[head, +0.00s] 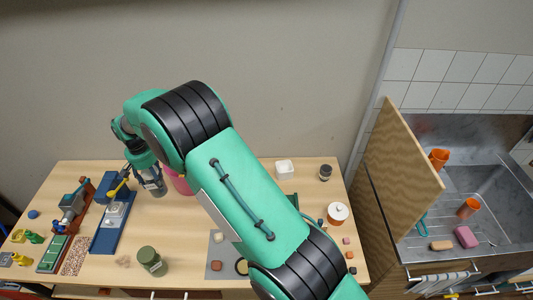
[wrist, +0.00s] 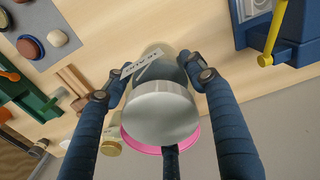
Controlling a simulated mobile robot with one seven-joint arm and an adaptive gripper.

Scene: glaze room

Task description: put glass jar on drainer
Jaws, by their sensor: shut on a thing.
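My gripper (wrist: 160,82) is shut on a glass jar (wrist: 158,112) in the wrist view. The jar has a pale, silvery round end facing the camera and a greyish body between the fingers. A white strip with lettering lies across it. In the head view my gripper (head: 152,183) is at the left, over the back part of the wooden table, in front of a pink object (head: 178,182). I cannot tell whether the jar touches the table. A metal sink unit with a ribbed surface (head: 482,185) is at the far right; I cannot clearly make out a separate drainer.
A wooden panel (head: 403,165) stands upright between table and sink. A dark green jar (head: 150,260), a blue device (head: 112,215) and a white-orange pot (head: 338,213) stand on the table.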

